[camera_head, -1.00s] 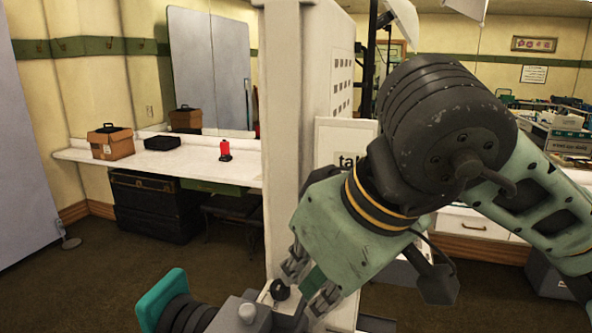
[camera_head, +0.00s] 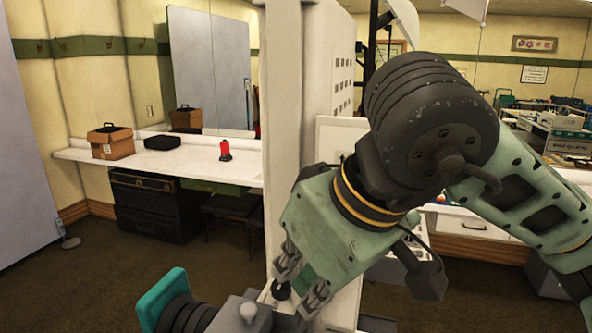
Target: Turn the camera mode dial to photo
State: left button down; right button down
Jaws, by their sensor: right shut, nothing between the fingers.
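A toy-like camera stands at the bottom edge, partly cut off. It has a grey body (camera_head: 228,318), a dark ribbed lens (camera_head: 182,313) and a teal hood (camera_head: 162,298) facing left. A round grey knob (camera_head: 248,312) sits on its top. A small black knob (camera_head: 281,291) shows by the fingertips; I cannot tell which knob is the mode dial, and no mode marks are readable. My right gripper (camera_head: 300,283) points down just right of the grey knob, fingers shut and empty. I cannot tell whether it touches the black knob. My left gripper is out of view.
A tall white post (camera_head: 290,100) rises behind the camera, close to my right gripper. A white sign panel (camera_head: 338,138) is partly hidden by my right arm. A white counter (camera_head: 190,168) with a brown box (camera_head: 112,146) and a red lamp-like item (camera_head: 225,151) stands farther back left.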

jog(key=shift+s+a+f+b, duration=0.1)
jog(key=shift+a+b, duration=0.05)
jog(key=shift+b, duration=0.15)
dwell(0.6)
jog(key=shift+s+a+f+b, duration=0.1)
jog(key=shift+s+b, duration=0.1)
jog(key=shift+b, duration=0.3)
jog(key=shift+s+a, duration=0.1)
jog(key=shift+s, duration=0.05)
jog(key=shift+s+a+b, duration=0.1)
jog(key=shift+b, duration=0.2)
